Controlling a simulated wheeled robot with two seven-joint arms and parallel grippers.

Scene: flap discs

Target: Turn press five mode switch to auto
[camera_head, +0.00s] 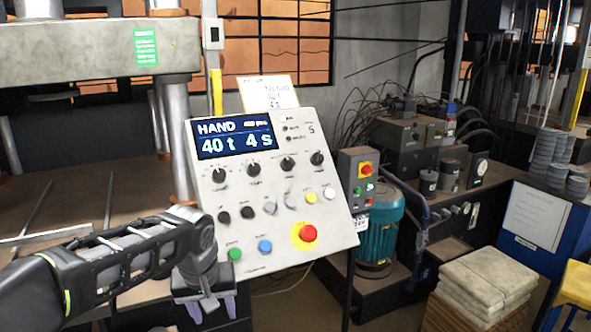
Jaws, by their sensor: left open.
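The grey press control panel (270,185), marked 5 at its upper right, leans back in the middle. Its blue display (232,137) reads HAND, 40 t and 4 s. A row of black knobs (287,163) runs below the display. My left gripper (212,309) is open and empty, pointing down in front of and below the panel's lower left corner. My right gripper is not in view.
On the panel are a green button (235,254), a blue button (265,246) and a red mushroom button (308,233) on yellow. A smaller control box (358,180) stands right of it, before a teal motor (380,232). Folded cloths (485,280) lie lower right.

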